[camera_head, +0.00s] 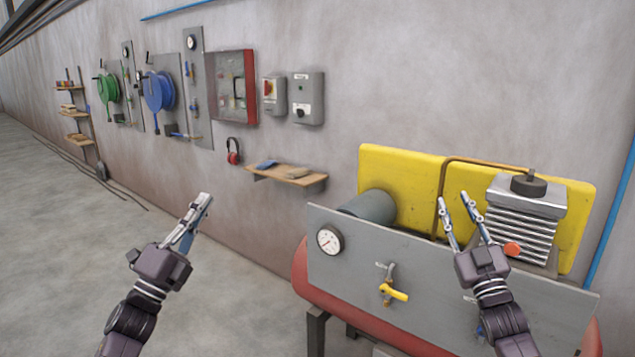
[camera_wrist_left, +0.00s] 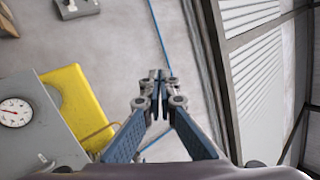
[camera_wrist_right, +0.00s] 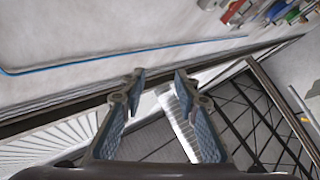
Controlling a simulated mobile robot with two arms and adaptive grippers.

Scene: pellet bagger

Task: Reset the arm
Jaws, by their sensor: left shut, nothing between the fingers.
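My left gripper (camera_head: 205,202) is raised in front of the grey wall, left of the compressor, with its fingers together and nothing between them. In the left wrist view its fingertips (camera_wrist_left: 154,76) meet. My right gripper (camera_head: 457,201) is raised in front of the compressor's yellow panel, with its fingers spread apart. In the right wrist view its fingertips (camera_wrist_right: 158,76) stand apart with a clear gap and nothing held between them. Neither gripper appears to touch anything.
The compressor has a grey front panel (camera_head: 350,275) with a gauge (camera_head: 330,240) and a yellow-handled valve (camera_head: 393,291), above a red tank (camera_head: 380,327). Open floor lies left.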

